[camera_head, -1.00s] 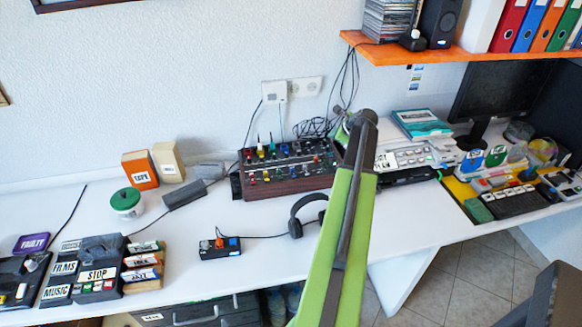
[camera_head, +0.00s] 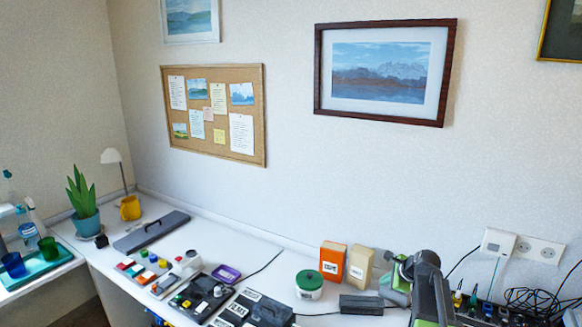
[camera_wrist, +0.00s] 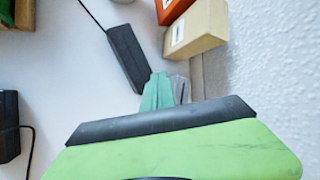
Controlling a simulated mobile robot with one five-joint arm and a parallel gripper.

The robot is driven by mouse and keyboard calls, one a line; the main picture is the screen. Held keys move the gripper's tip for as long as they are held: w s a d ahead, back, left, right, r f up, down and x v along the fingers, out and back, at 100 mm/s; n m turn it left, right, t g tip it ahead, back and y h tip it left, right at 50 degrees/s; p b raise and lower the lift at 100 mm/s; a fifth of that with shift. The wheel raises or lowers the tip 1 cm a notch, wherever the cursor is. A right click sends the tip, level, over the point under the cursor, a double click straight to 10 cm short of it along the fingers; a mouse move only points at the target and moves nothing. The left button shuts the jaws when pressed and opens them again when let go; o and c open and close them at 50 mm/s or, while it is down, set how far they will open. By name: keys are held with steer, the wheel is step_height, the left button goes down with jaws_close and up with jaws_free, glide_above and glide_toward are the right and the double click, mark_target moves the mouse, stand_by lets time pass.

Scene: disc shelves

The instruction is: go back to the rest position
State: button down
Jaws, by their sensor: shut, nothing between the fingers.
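My gripper (camera_wrist: 157,92) shows in the wrist view as narrow teal fingers beyond a broad green and black part of my own arm. Its fingers are together with nothing between them. In the head view my arm rises at the lower right, and the fingers are hard to make out there. In the wrist view the gripper is over the white desk, near a dark grey bar (camera_wrist: 128,58) and a cream box (camera_wrist: 197,30).
In the head view an orange box (camera_head: 332,262), the cream box (camera_head: 359,266) and a green-lidded jar (camera_head: 309,284) stand left of my arm. A black device (camera_head: 250,310), a purple tray (camera_head: 227,273) and a plant (camera_head: 84,205) are further left. Cables (camera_head: 535,302) lie right.

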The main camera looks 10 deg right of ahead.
steer(key=s+a+f+n+g, duration=0.1)
steer(key=s+a+n, duration=0.2)
steer(key=a, duration=0.5)
steer(key=s+a+f+n+g, duration=0.15)
steer(key=a+n, duration=0.25)
steer(key=a, duration=0.5)
steer(key=s+a+n+g, duration=0.1)
steer(key=s+a+n, duration=0.2)
steer(key=a, duration=0.5)
steer(key=s+f+n+g+h, duration=0.1)
steer(key=s+n+g, duration=0.3)
steer(key=s+n, duration=0.7)
steer(key=shift+s+d+f+n+h+p, duration=0.3)
steer(key=shift+f+n+h+p, duration=0.1)
steer(key=shift+n, duration=0.1)
